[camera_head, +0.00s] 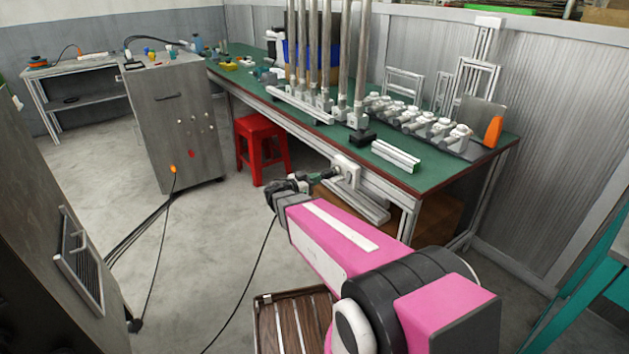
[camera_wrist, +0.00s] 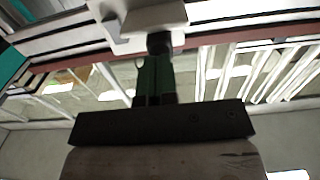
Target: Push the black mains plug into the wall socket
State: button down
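The white wall socket (camera_head: 345,171) is mounted on the front edge of the green workbench; in the wrist view it is the pale block (camera_wrist: 152,18) at the top. My gripper (camera_head: 322,178) reaches toward it from the left. In the wrist view its green fingers (camera_wrist: 157,78) are close together around the black mains plug (camera_wrist: 159,42), whose dark end shows beyond them, against or just short of the socket. I cannot tell whether the pins are in. A black cable (camera_head: 264,252) hangs from near my gripper to the floor.
The workbench (camera_head: 440,175) carries upright metal posts (camera_head: 326,60) and a row of white-grey fittings (camera_head: 420,120). A red stool (camera_head: 262,146) stands beside it. A grey cabinet (camera_head: 172,125) with cables on the floor is at left. A slatted wooden crate (camera_head: 262,320) lies below my arm.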

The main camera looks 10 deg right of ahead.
jog(key=shift+x, duration=1.3)
jog(key=v, duration=0.6)
dwell(0.5)
